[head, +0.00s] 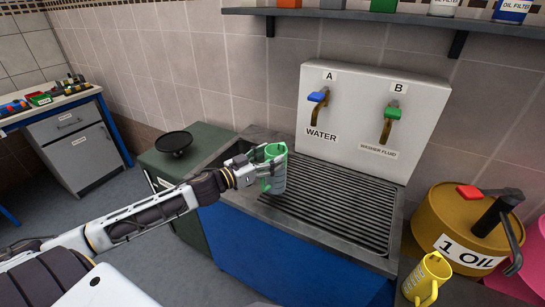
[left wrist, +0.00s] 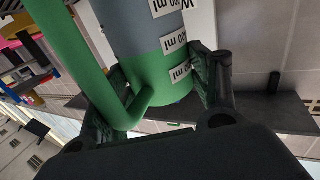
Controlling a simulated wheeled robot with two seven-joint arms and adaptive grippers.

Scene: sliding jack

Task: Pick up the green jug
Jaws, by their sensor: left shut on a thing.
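The green jug (head: 275,178) is at the left end of the ribbed drain grate in the head view and looks upright. I cannot tell whether its base touches the grate. My left gripper (head: 262,163) is shut on it, coming from the left. In the left wrist view the jug (left wrist: 160,72) fills the space between the fingers of my left gripper (left wrist: 160,90), with its thick green handle and white ml labels showing. The jug's inside is hidden. My right gripper is not in view.
The drain grate (head: 325,210) lies below taps A (head: 318,98) and B (head: 392,112), labelled water and washer fluid. A yellow jug (head: 427,278) and an oil drum (head: 452,230) stand at right. A black round dish (head: 174,142) sits on the green cabinet at left. A shelf (head: 345,14) runs above.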

